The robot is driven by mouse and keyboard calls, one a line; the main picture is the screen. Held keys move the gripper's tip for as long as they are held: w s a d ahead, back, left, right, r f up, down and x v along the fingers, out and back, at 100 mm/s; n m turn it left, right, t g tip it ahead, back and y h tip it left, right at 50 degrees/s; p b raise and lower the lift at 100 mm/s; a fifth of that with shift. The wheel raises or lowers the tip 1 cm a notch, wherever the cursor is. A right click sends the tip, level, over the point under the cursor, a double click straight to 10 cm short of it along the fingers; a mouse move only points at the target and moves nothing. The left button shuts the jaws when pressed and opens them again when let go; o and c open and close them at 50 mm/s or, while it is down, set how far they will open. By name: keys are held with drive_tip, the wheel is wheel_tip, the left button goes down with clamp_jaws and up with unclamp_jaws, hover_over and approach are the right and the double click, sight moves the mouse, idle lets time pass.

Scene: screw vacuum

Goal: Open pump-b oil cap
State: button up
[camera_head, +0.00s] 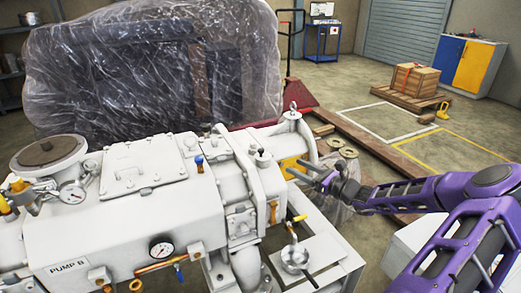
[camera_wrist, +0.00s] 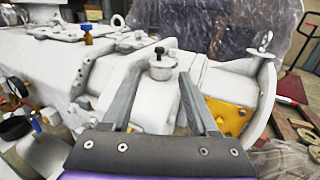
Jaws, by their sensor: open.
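The white pump (camera_head: 140,215) carries a "PUMP B" label on its lower left front. A small white cap with a black knob (camera_head: 262,157) stands upright on top of the pump's right part. It also shows in the wrist view (camera_wrist: 160,62), where no label names it as the oil cap. My gripper (camera_head: 298,171) is open and empty, to the right of the cap in the head view. In the wrist view, the cap appears between and beyond the fingertips (camera_wrist: 161,76), apart from them. A blue-topped fitting (camera_head: 199,163) stands farther left on the pump.
A lifting eye (camera_head: 293,106) rises at the pump's right end, near a yellow plate (camera_head: 289,166). Plastic-wrapped equipment (camera_head: 150,65) stands behind. Floor at right is mostly open.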

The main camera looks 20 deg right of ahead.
sight(263, 151)
drive_tip(key=b+x, duration=0.1)
drive_tip(key=x, duration=1.5)
drive_tip(key=shift+w+a, duration=0.15)
clamp_jaws()
